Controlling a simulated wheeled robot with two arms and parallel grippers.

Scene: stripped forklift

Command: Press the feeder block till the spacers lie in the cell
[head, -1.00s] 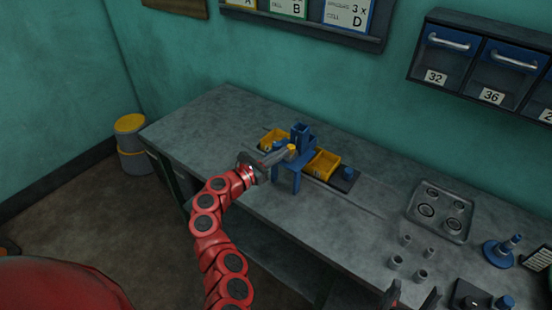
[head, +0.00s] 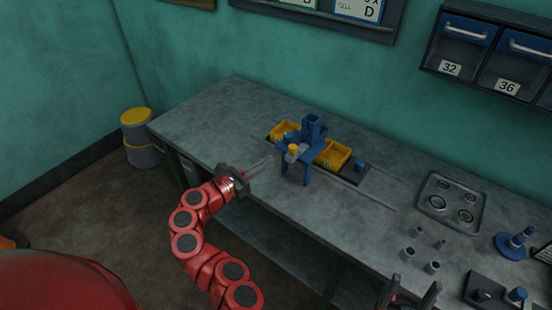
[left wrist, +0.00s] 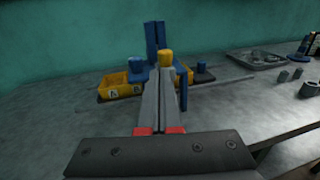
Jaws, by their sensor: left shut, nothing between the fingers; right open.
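The feeder is a blue stand with a tower (head: 313,128) on the workbench. A yellow knob (head: 293,149), apparently on the feeder block, sits at its near-left side; the block itself is hard to make out. My left gripper (head: 270,160) is shut and empty, to the left of the knob and pointing at the feeder. In the left wrist view its fingers (left wrist: 165,95) line up below the yellow knob (left wrist: 166,57). I cannot make out the spacers or the inside of the cell. My right gripper (head: 408,297) is open at the bottom edge, away from the feeder.
Yellow bins (head: 333,154) flank the feeder, with a blue knobbed piece (head: 360,165) to the right. A grey tray with rings (head: 429,188) and several grey cylinders (head: 432,267) stand further right. The bench's left end (head: 215,110) is clear.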

